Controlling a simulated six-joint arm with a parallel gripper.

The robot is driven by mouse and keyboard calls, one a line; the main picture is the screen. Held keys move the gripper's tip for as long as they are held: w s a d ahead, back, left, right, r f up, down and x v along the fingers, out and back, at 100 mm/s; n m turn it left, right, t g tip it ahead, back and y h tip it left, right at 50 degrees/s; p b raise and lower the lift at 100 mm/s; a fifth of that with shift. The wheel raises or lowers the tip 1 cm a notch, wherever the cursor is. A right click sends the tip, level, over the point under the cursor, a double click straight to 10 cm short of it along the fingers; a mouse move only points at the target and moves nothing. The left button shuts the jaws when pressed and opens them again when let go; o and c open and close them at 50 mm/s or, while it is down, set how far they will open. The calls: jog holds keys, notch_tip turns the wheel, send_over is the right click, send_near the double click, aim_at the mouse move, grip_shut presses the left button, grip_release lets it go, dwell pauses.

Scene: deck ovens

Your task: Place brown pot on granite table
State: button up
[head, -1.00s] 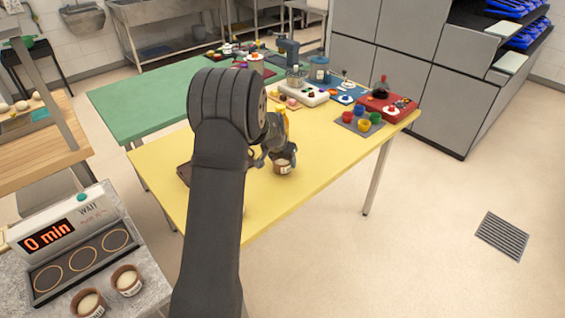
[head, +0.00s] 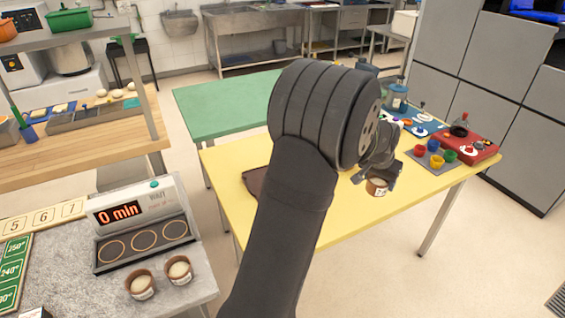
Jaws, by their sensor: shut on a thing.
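A brown pot (head: 377,187) with a pale label and pale contents is in my gripper (head: 375,172), over the right front part of the yellow table. My gripper is shut on it; the arm hides part of the jaws. The granite table (head: 193,295) is at the lower left. Two similar brown pots, one on the left (head: 141,285) and one on the right (head: 178,270), stand upright side by side near its front right edge.
On the granite table a timer box (head: 140,215) reads "0 min" behind a dark tray (head: 143,243) with three ring marks. Number cards lie at left. The yellow table (head: 340,225) holds a dark brown flat item (head: 257,181), coloured cups (head: 436,158) and a red box (head: 468,146).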

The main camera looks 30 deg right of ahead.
jog(key=w+a+n+t+y, duration=0.15)
jog(key=w+a+n, duration=0.4)
jog(key=a, duration=0.65)
jog(key=w+a+n+y, duration=0.2)
jog(key=w+a+n, duration=0.35)
jog(key=a, duration=0.65)
jog(key=w+a+n+t+y, duration=0.1)
jog(key=w+a+n+y, duration=0.1)
jog(key=w+a+n, duration=0.65)
jog(key=s+a+n+g+y, duration=0.15)
jog(key=s+a+n, duration=0.4)
jog(key=a, duration=0.65)
jog(key=s+a+n+g, duration=0.35)
jog(key=a+n, duration=0.25)
jog(key=a, duration=0.6)
jog(key=s+a+n+g+y, duration=0.1)
jog(key=s+a+n, duration=0.45)
jog(key=a, duration=0.65)
jog(key=shift+g, duration=0.25)
jog(key=a+f, duration=0.2)
jog(key=a, duration=0.2)
jog(key=a+f, duration=0.2)
jog(key=a, duration=0.1)
jog(key=a+f, duration=0.2)
jog(key=a, duration=0.2)
jog(key=shift+w+a+f, duration=0.1)
jog(key=shift+a+f, duration=0.3)
jog(key=shift+f, duration=1.95)
